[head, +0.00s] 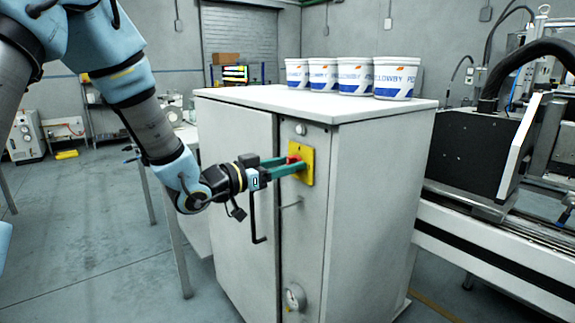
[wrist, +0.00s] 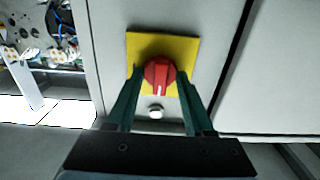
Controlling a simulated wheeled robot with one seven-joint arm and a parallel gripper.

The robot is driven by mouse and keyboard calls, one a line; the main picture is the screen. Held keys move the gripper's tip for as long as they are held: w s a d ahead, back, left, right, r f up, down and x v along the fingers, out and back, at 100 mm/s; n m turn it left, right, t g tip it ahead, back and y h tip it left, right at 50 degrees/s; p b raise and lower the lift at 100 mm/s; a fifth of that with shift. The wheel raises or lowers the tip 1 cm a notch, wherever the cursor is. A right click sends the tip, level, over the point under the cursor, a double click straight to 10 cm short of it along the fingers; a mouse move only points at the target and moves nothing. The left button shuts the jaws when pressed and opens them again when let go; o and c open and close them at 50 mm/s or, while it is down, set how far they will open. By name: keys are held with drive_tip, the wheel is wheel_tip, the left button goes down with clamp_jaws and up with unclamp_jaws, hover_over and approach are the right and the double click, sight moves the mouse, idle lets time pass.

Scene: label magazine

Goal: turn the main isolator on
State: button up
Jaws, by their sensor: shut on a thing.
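The main isolator is a red rotary knob (wrist: 158,73) on a yellow square plate (wrist: 180,45) on the grey cabinet front. In the head view the yellow plate (head: 307,166) sits near the top of the cabinet's narrow front panel, and the red knob (head: 293,159) is partly hidden by the fingers. My gripper (wrist: 160,80) has its two green fingers on either side of the knob, shut on it. A white mark on the knob points toward the gripper body in the wrist view. In the head view my gripper (head: 290,166) reaches in from the left.
The grey cabinet (head: 375,190) has a black door handle (head: 255,220) below my gripper and a round gauge (head: 294,297) low down. Several white tubs (head: 394,78) stand on its top (head: 240,93). A machine (head: 490,150) stands close on the right. Open floor (head: 90,240) lies at left.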

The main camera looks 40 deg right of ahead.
clamp_jaws()
drive_tip(key=shift+f+m+b, duration=0.1)
drive_tip(key=shift+m+b, duration=0.2)
drive_tip(key=shift+b, duration=0.25)
drive_tip(key=m+b, duration=0.1)
drive_tip(key=b, duration=0.1)
drive_tip(key=m+b, duration=0.1)
drive_tip(key=b, duration=0.1)
drive_tip(key=shift+s+f+m, duration=0.1)
drive_tip(key=shift+f+m, duration=0.15)
drive_tip(key=shift+m, duration=0.05)
drive_tip(key=m+b, duration=1.4)
drive_tip(key=b, duration=0.6)
drive_tip(key=shift+s+m, duration=0.15)
drive_tip(key=shift+m, duration=0.15)
drive_tip(key=shift+r, duration=0.1)
